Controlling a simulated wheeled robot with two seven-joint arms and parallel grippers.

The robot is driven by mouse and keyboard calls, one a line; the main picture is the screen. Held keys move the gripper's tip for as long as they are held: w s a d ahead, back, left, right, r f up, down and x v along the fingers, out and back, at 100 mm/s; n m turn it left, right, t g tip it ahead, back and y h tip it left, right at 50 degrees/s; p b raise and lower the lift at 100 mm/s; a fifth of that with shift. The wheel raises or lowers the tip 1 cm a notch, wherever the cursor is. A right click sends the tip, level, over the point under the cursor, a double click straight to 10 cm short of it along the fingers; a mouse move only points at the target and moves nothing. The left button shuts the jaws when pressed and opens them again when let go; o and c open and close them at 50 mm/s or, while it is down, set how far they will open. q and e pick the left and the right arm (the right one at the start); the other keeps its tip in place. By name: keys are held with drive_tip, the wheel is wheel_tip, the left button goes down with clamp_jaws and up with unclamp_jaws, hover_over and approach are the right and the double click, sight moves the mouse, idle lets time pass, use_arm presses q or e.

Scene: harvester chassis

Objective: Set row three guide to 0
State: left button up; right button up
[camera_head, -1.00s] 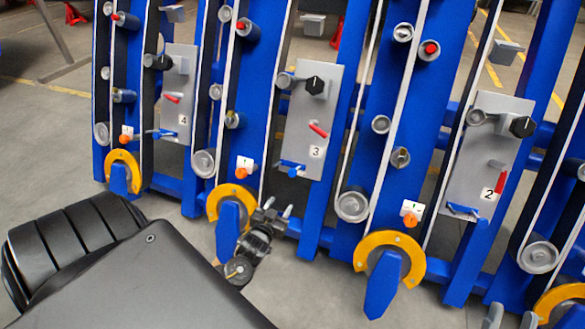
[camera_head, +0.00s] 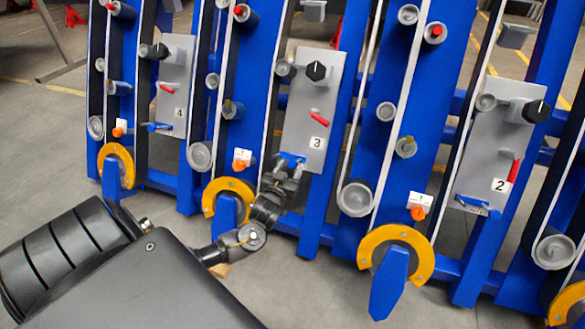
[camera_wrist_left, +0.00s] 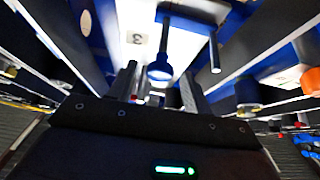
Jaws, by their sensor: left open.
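The row three panel (camera_head: 322,90) is a grey plate marked 3. It carries a black knob (camera_head: 316,71), a red lever (camera_head: 320,119) and a blue lever (camera_head: 291,159) at its lower end. My left gripper (camera_head: 283,172) is open at the blue lever, its fingers pointing up toward it. In the left wrist view the round-ended blue lever (camera_wrist_left: 160,68) stands between the two finger tips (camera_wrist_left: 160,82), with the 3 label behind. Whether the fingers touch it I cannot tell. An orange knob with a white tag (camera_head: 242,158) sits to the left. My right gripper is not in view.
Similar panels marked 4 (camera_head: 175,85) and 2 (camera_head: 490,150) stand on either side. Blue frames with belts and rollers surround them. Yellow half rings (camera_head: 397,240) sit low in front. The grey floor at lower right is mostly clear.

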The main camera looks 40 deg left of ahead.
use_arm(q)
drive_tip(key=shift+x, duration=1.25)
clamp_jaws()
